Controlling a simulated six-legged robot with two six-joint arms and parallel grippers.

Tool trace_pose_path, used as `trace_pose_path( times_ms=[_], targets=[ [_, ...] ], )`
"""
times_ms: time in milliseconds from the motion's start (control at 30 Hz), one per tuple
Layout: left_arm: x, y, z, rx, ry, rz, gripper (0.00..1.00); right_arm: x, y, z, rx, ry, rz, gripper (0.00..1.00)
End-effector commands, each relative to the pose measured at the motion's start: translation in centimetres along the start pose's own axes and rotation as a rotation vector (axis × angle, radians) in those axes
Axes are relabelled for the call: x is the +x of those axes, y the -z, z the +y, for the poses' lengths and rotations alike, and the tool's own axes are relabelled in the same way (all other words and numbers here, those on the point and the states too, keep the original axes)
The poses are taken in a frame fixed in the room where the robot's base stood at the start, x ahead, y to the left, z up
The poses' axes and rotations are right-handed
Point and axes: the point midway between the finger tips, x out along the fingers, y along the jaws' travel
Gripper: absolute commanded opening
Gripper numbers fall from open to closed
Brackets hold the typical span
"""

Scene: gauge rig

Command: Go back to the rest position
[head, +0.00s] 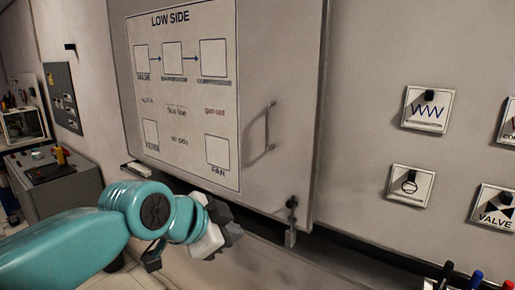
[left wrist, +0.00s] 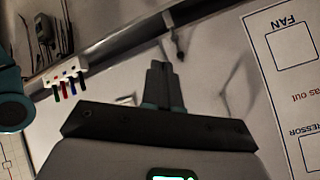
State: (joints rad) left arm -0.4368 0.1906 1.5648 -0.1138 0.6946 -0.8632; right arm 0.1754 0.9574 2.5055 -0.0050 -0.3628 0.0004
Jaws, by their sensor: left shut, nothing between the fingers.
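My left gripper (head: 232,232) is at the end of my teal arm, in front of the lower part of a grey panel. In the left wrist view its two fingers (left wrist: 158,80) are together, with nothing between them. My right gripper is in neither view. The panel (head: 285,60) bears a white "LOW SIDE" chart (head: 185,90) with empty boxes and arrows. Part of the chart also shows upside down in the left wrist view (left wrist: 285,85).
The panel has a handle (head: 268,127) and a latch-like fitting (head: 291,215) near its lower edge. Symbol cards (head: 428,107) hang on the wall at right. Markers (head: 475,281) stand at the lower right. A grey cabinet (head: 60,185) stands at far left.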

Motion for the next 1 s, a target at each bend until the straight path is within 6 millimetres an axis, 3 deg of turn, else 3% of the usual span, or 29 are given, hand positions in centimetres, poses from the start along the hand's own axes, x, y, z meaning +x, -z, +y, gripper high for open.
trace_pose_path(
  times_ms=[267,367,467,600,700,833,900,1000],
  targets=[
    [7.7,-6.2,2.6,-0.181,-0.059,-0.087,0.0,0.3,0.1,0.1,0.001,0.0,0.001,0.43],
    [10.6,-9.3,4.3,-0.269,-0.082,-0.128,0.0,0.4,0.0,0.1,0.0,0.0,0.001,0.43],
    [14.0,-13.9,7.0,-0.394,-0.112,-0.187,0.0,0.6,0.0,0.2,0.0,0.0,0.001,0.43],
    [18.6,-22.6,13.4,-0.643,-0.157,-0.303,0.0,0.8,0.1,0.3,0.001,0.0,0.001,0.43],
    [20.3,-28.7,19.0,-0.838,-0.179,-0.395,0.0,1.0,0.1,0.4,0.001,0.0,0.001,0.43],
    [20.3,-35.3,27.0,-1.096,-0.193,-0.521,0.0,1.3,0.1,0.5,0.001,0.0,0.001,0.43],
    [19.6,-37.7,30.9,-1.217,-0.193,-0.581,0.0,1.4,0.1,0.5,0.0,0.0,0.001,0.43],
    [18.3,-39.9,35.0,-1.354,-0.188,-0.651,0.0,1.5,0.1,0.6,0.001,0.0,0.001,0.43]
  ],
)
